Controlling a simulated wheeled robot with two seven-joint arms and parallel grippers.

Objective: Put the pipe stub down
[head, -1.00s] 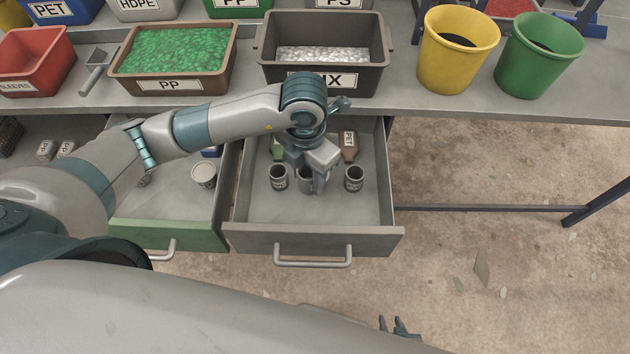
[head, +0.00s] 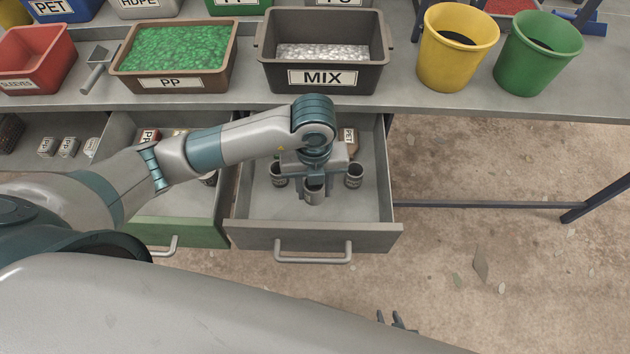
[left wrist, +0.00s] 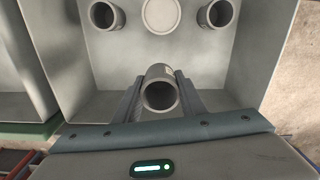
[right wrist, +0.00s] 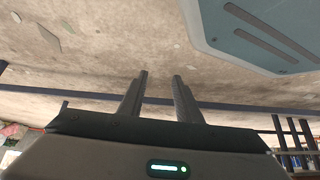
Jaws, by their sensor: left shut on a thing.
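My left gripper (head: 314,178) is over the open grey drawer and points down. It is shut on a grey pipe stub (head: 314,194), which also shows between the fingers in the left wrist view (left wrist: 160,92). The stub looks about upright, open end toward the wrist camera. I cannot tell whether its lower end touches the drawer floor. Two similar stubs stand behind it, at left (head: 278,176) and right (head: 354,177), apart from it. My right gripper (right wrist: 162,76) is empty, its fingers apart, away from the drawer.
The grey drawer (head: 250,237) has clear floor at its front. A PET-labelled brown item (head: 350,140) stands at its back. The MIX bin (head: 322,78) sits on the bench above; a green-fronted drawer (head: 190,234) is open at left.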

